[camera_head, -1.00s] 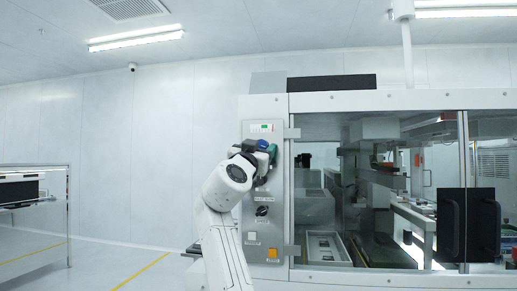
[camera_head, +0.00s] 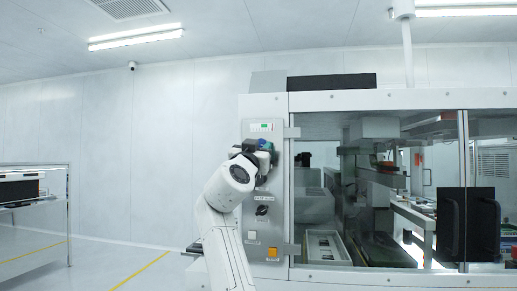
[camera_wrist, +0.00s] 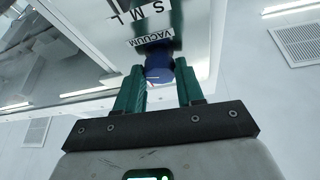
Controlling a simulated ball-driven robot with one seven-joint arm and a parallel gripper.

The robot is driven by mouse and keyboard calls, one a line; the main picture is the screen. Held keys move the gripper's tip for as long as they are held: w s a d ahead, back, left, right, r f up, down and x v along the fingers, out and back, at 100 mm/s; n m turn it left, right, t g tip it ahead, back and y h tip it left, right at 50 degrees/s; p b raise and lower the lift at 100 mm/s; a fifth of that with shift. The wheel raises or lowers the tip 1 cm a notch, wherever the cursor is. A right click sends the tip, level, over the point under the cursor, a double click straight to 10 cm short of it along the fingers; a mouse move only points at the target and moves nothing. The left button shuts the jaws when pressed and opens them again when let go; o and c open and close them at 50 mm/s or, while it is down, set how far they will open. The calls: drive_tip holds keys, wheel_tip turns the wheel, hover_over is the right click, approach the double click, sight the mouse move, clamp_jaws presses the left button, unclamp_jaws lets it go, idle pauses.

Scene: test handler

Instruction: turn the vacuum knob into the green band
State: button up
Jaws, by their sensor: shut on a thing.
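The blue vacuum knob (camera_wrist: 159,66) is on the machine's control panel (camera_head: 281,185). In the wrist view the knob sits between the two green fingers of my gripper (camera_wrist: 160,84), which is shut on it. A short pale mark shows on the knob's face. The words VACUUM and S M L appear upside down on the panel beside it. In the head view my gripper (camera_head: 265,148) is at the upper panel, and my wrist partly hides the knob. A small display (camera_head: 263,127) above it shows green with a little red; its reading is too small to tell.
A black rotary switch (camera_head: 261,211), a white button (camera_head: 252,236) and an orange button (camera_head: 272,252) are lower on the panel. The glazed machine bay (camera_head: 315,205) opens to the right. A metal rack (camera_head: 68,215) stands far left, with clear floor between.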

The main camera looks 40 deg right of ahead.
drive_tip(key=n+t+y+p, duration=0.1)
drive_tip(key=n+p, duration=0.1)
drive_tip(key=n, duration=0.1)
drive_tip(key=n+t+y+p, duration=0.1)
drive_tip(key=n+t, duration=0.1)
drive_tip(key=n, duration=0.2)
drive_tip(key=shift+s+d+r+t+p, duration=0.2)
drive_tip(key=shift+t+p, duration=0.1)
drive_tip(key=shift+p, duration=0.1)
drive_tip(key=n+y+p, duration=0.1)
drive_tip(key=n+p, duration=0.1)
drive_tip(key=n, duration=0.1)
drive_tip(key=shift+f+n+t+y, duration=0.15)
drive_tip(key=shift+n+t+y, duration=0.15)
drive_tip(key=shift+t+y, duration=0.1)
drive_tip(key=shift+p, duration=0.3)
drive_tip(key=o, duration=1)
drive_tip(key=shift+o, duration=0.2)
drive_tip(key=shift+s+a+f, duration=0.1)
drive_tip(key=shift+f, duration=0.05)
drive_tip(key=b+v, duration=0.3)
drive_tip(key=v, duration=0.7)
drive_tip(key=shift+s+a, duration=0.15)
drive_tip(key=shift+s, duration=0.05)
drive_tip(key=shift+f, duration=0.1)
